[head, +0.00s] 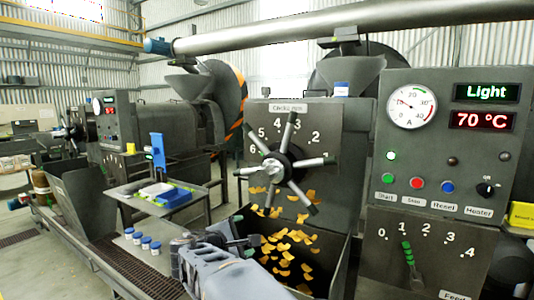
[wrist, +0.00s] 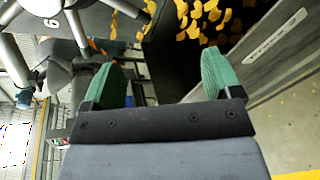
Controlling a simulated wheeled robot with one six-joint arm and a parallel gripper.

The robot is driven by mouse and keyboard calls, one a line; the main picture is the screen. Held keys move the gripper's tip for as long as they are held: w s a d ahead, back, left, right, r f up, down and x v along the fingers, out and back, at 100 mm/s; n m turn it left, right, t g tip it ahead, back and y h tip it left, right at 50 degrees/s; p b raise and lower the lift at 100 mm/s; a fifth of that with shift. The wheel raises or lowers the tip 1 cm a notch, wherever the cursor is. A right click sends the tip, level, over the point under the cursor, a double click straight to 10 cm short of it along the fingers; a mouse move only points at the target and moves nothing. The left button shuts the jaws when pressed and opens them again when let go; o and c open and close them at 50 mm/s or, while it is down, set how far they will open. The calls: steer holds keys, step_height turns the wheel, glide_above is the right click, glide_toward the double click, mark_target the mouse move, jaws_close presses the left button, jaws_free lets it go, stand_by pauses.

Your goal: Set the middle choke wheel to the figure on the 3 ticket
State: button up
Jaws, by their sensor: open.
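The choke wheel (head: 284,165) stands upright on the front plate of the near expeller, under a "Choke" label. It has a dark hub and several silver spokes with dark tips. Figures including 2 to 6 arc above it; I cannot tell which spoke, if any, marks the setting. Part of the wheel shows at upper left in the wrist view (wrist: 72,28). My gripper (head: 222,238) is below and left of the wheel. In the wrist view its green fingers (wrist: 160,78) are spread with nothing between them. I cannot make out a readable 3 ticket.
A control panel (head: 452,140) reading "Light" and 70 °C stands at right, with a 0–4 lever plate (head: 425,250) below. A trough (head: 332,262) with orange flakes lies under the wheel. A side table (head: 150,192) stands left. Another expeller (head: 110,125) is farther left.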

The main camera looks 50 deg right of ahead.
mark_target(263, 177)
steer(key=w+d+r+n+h+p, duration=0.25)
steer(key=r+p, duration=0.25)
steer(key=r, duration=0.7)
steer(key=shift+t+h, duration=0.25)
steer(key=shift+t, duration=0.25)
steer(key=p+x, duration=0.3)
steer(key=x, duration=1.1)
steer(key=shift+r, duration=0.2)
steer(key=shift+c, duration=0.3)
steer(key=c, duration=1.2)
steer(key=shift+f, duration=0.1)
